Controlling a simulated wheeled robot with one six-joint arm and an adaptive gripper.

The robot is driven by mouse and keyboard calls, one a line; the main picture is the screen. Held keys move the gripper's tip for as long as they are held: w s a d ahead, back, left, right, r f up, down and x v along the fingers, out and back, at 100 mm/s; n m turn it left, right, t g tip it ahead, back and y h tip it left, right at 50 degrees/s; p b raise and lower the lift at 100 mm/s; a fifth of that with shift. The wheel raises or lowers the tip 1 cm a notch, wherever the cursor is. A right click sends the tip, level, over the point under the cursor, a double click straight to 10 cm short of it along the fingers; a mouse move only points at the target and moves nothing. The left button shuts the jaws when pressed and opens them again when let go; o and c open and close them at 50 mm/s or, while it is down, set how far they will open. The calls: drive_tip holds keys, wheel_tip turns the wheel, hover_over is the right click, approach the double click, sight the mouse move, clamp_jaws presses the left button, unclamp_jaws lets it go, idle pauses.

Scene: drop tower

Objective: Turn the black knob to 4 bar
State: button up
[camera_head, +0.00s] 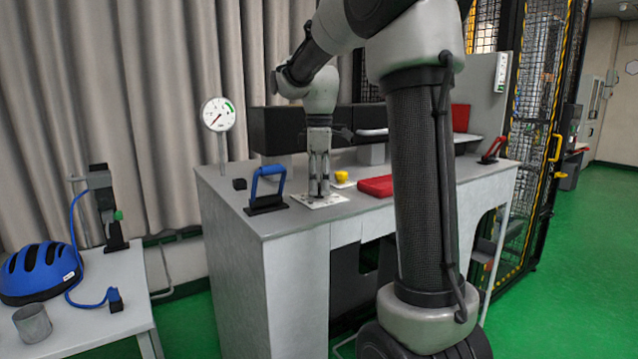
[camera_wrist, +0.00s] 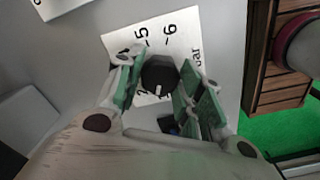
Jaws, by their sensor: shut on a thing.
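The black knob (camera_wrist: 158,76) sits on a white scale card (camera_wrist: 178,42) with "5", "6" and part of "bar" readable in the wrist view. A short white mark shows on the knob's lower part in that picture; the number it points to is hidden. My gripper (camera_wrist: 157,80) is shut on the knob, with a green pad on each side. In the head view my gripper (camera_head: 319,188) points straight down at the white card (camera_head: 322,201) on the bench, and hides the knob.
A blue-handled clamp (camera_head: 267,189) and a small black block (camera_head: 239,184) stand left of my gripper on the grey bench (camera_head: 250,214). A yellow button (camera_head: 342,176) and a red pad (camera_head: 376,186) lie close on the right. A red-handled clamp (camera_head: 493,150) is farther right.

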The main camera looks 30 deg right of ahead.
drive_tip(key=m, duration=0.5)
drive_tip(key=shift+m, duration=0.3)
drive_tip(key=m, duration=1)
drive_tip(key=shift+m, duration=0.4)
drive_tip(key=shift+r+m, duration=0.1)
drive_tip(key=shift+m, duration=2)
drive_tip(key=o, duration=1)
